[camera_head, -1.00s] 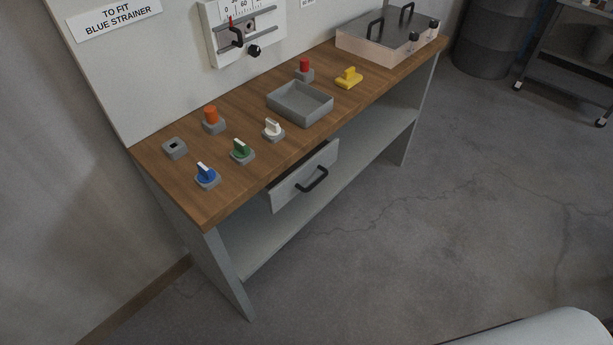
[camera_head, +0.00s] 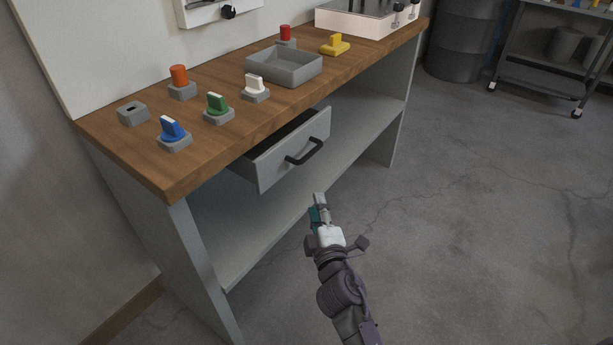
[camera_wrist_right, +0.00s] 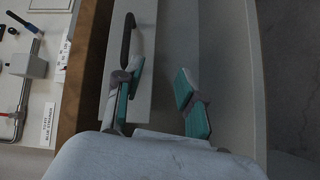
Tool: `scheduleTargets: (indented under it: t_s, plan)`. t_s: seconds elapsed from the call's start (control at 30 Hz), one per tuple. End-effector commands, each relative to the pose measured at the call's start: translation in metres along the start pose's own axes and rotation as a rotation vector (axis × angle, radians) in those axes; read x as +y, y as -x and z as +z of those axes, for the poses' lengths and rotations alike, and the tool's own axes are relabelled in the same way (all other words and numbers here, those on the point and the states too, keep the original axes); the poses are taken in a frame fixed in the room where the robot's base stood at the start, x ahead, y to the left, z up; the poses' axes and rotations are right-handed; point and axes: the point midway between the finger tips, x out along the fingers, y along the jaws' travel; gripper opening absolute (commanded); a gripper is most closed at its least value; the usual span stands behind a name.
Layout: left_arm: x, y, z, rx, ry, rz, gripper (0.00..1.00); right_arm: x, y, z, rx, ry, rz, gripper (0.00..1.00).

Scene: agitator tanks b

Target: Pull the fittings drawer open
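The fittings drawer (camera_head: 292,150) hangs under the wooden worktop, with a pale front and a black bar handle (camera_head: 304,152). It stands partly open; a dark gap shows behind its front. My right gripper (camera_head: 318,208) is below and in front of the handle, apart from it in the head view. In the right wrist view the gripper (camera_wrist_right: 160,88) is open, teal pads spread and nothing between them. The handle (camera_wrist_right: 128,40) shows ahead, in line with the left-hand finger; whether they touch is unclear. My left gripper is out of view.
The worktop (camera_head: 215,150) carries blue, green, white, orange, red and yellow fittings and a grey tray (camera_head: 285,72). A lower shelf (camera_head: 235,235) runs beneath the drawer. A drum (camera_head: 462,40) and a cart (camera_head: 545,80) stand at the back right. The floor in front is clear.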

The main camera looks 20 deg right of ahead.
Motion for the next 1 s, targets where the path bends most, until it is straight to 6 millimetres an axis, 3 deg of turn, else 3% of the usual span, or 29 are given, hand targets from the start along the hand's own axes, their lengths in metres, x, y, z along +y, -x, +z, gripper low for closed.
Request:
scheduleTargets:
  t_s: [0.1, 0.2, 0.37, 0.8, 1.0]
  plan:
    - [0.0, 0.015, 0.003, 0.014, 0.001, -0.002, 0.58, 0.029, -0.001, 0.002, -0.01, 0.065, 0.099, 0.39]
    - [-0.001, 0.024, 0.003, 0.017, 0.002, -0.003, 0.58, 0.043, -0.002, 0.001, -0.014, 0.087, 0.129, 0.39]
    - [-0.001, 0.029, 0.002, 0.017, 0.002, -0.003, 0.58, 0.049, -0.018, 0.0, -0.013, 0.091, 0.133, 0.39]
    - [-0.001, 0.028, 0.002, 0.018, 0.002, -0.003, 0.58, 0.058, -0.106, 0.001, -0.013, 0.089, 0.131, 0.39]
    - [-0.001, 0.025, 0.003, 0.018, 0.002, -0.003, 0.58, 0.06, -0.13, 0.002, -0.014, 0.089, 0.13, 0.39]
